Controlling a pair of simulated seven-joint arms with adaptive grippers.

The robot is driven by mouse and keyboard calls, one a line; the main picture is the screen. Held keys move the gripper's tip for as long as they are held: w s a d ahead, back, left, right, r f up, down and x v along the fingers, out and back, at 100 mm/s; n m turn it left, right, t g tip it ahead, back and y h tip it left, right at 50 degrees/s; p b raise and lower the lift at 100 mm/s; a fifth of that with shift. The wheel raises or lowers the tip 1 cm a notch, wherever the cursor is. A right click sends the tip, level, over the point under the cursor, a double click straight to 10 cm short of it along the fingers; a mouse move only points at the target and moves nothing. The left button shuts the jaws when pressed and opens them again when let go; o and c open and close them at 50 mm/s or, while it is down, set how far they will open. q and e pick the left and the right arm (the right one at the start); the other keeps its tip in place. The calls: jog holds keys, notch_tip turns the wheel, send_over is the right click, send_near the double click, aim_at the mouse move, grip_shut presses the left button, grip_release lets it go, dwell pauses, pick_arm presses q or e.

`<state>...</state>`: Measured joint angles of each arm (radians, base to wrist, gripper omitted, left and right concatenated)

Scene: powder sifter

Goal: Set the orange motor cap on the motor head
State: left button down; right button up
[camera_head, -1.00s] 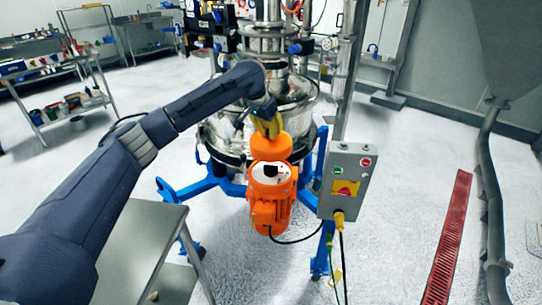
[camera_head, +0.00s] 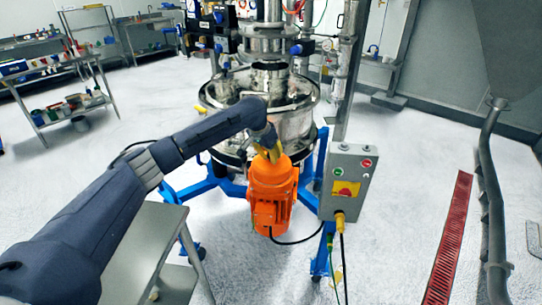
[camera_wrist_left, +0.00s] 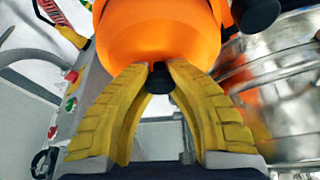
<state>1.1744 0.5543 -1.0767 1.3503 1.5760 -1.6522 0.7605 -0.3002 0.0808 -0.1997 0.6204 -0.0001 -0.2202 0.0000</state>
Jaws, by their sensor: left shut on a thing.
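The orange motor cap (camera_head: 272,166) sits over the top of the orange motor (camera_head: 270,209), and the motor's open white head no longer shows. Whether the cap is fully seated cannot be told. My left gripper (camera_head: 270,150) comes from above with its yellow fingers shut at the cap's top. In the left wrist view, the gripper (camera_wrist_left: 160,72) has its fingertips closed on a small black knob (camera_wrist_left: 160,80) of the orange cap (camera_wrist_left: 158,32). My right gripper is not in view.
A grey control box (camera_head: 347,182) with buttons stands just right of the motor. The steel sifter (camera_head: 290,118) on a blue frame is behind it. A steel table (camera_head: 140,245) is at the lower left, under my arm.

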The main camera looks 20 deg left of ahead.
pick_arm(q)
jog(key=shift+f, duration=0.6)
jog(key=c, duration=1.3)
grip_release()
jog(key=shift+r, duration=0.15)
jog(key=shift+r, duration=0.25)
jog(key=v, duration=1.2)
jog(key=shift+r, duration=0.25)
jog(key=shift+f, duration=0.1)
